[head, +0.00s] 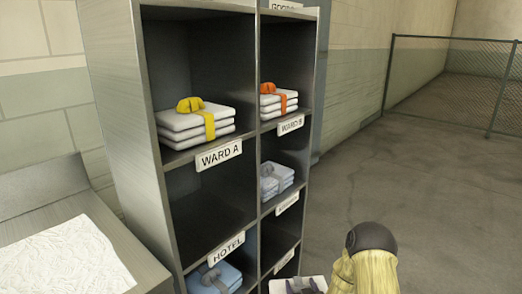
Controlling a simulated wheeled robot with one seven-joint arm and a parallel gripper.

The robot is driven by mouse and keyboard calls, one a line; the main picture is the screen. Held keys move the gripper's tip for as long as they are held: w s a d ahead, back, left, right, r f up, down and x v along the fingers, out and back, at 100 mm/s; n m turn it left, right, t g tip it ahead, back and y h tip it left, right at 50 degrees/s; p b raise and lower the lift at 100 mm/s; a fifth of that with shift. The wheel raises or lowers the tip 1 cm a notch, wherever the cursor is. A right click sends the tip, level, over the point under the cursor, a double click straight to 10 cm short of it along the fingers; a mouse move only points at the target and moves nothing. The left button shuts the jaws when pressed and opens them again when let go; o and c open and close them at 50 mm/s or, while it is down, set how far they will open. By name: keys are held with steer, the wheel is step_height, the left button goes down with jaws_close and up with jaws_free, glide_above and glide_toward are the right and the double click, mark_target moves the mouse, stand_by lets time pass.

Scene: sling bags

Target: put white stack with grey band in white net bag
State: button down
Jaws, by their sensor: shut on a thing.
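A white stack (279,287) shows at the bottom edge, partly cut off by the frame. My gripper (303,287) is at this stack, its dark fingers against the top, shut on it. The view is too cropped to tell the band's colour for sure. Another pale, bluish-white stack with a grey band (283,186) lies in the middle right compartment of the shelf, apart from my gripper. No white net bag can be made out for certain; a white, wrinkled-textured sheet or bag (68,264) lies at the lower left on a metal surface.
The metal shelf (105,62) holds a yellow-banded white stack (178,122) over WARD A, an orange-banded one (270,104) over WARD B, and a blue stack (206,284) under HOTEL. The floor (430,180) at right is clear, up to a wire fence (450,85).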

steer(key=shift+m+h, duration=0.5)
steer(key=shift+h, duration=0.2)
steer(key=f, duration=0.1)
steer(key=s+d+f, duration=0.1)
steer(key=f, duration=0.1)
steer(key=d+f, duration=0.1)
steer(key=f, duration=0.1)
steer(key=shift+s+f, duration=0.1)
steer(key=shift+s, duration=0.15)
steer(key=shift+s+d+f, duration=0.15)
steer(key=shift+s+d, duration=0.05)
steer(key=shift+d, duration=0.05)
steer(key=s+r+p, duration=0.2)
steer(key=r+p, duration=0.9)
steer(key=r, duration=0.1)
steer(key=s+r+p, duration=0.2)
steer(key=r+p, duration=1)
steer(key=r, duration=0.1)
steer(key=shift+s, duration=0.1)
steer(key=s+f, duration=0.4)
steer(key=f, duration=0.1)
steer(key=shift+s+a+f, duration=0.15)
steer(key=shift+s+f, duration=0.05)
